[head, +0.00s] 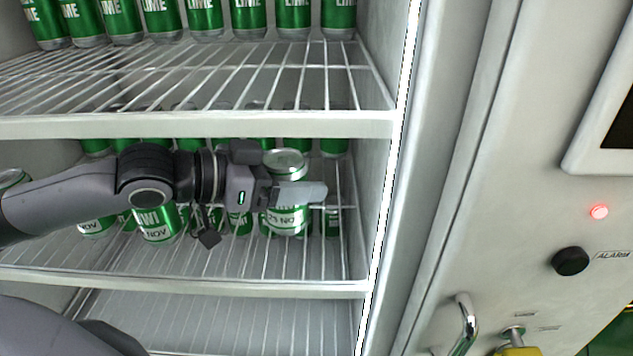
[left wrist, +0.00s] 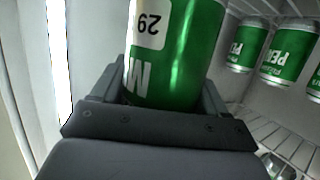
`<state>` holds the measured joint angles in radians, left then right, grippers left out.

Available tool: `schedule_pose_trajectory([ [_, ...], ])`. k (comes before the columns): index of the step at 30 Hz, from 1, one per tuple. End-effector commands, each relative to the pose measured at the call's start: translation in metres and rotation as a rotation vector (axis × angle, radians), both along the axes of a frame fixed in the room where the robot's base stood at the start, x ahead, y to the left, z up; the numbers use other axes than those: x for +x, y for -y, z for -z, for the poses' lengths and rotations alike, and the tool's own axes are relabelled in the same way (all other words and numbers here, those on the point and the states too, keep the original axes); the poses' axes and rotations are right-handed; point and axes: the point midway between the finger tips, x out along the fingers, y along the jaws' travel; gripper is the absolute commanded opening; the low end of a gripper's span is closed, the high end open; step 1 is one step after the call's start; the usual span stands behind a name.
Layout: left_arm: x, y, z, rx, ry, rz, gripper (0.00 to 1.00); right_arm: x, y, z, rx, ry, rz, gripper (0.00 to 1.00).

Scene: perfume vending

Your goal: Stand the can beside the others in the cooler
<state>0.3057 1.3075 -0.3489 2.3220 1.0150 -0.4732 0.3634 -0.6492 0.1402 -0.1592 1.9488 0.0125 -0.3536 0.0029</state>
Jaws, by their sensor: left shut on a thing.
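My left gripper (head: 300,194) reaches into the middle level of the cooler from the left and is shut around a green and silver can (head: 286,218). The can is upright, with its silver top showing above the finger. In the left wrist view the can (left wrist: 185,55) sits between both fingers, with a white date label on its side. I cannot tell whether its base touches the wire shelf (head: 270,262). Other green cans stand on this shelf, including one (head: 157,224) to the left. A row behind is partly hidden by my arm. My right gripper is not in view.
The upper wire shelf (head: 200,127) holds a row of green cans (head: 248,18) above my arm. The cooler's right wall (head: 378,70) is close to the held can. A lower shelf (head: 230,320) looks empty. A panel with a red light (head: 599,212) stands right.

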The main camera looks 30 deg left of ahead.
Motion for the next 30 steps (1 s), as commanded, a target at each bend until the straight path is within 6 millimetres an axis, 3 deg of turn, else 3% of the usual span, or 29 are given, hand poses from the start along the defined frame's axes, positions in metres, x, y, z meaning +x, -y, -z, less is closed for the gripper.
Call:
schedule_pose_trajectory([
  [14,0.025,0.023,-0.001,0.000,0.001,0.008,0.28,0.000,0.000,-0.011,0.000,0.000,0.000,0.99],
  [23,0.024,0.022,0.033,0.000,-0.001,0.008,0.28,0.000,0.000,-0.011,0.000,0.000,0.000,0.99],
  [30,0.025,0.022,0.034,0.001,0.003,0.008,0.28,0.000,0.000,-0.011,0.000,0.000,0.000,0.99],
])
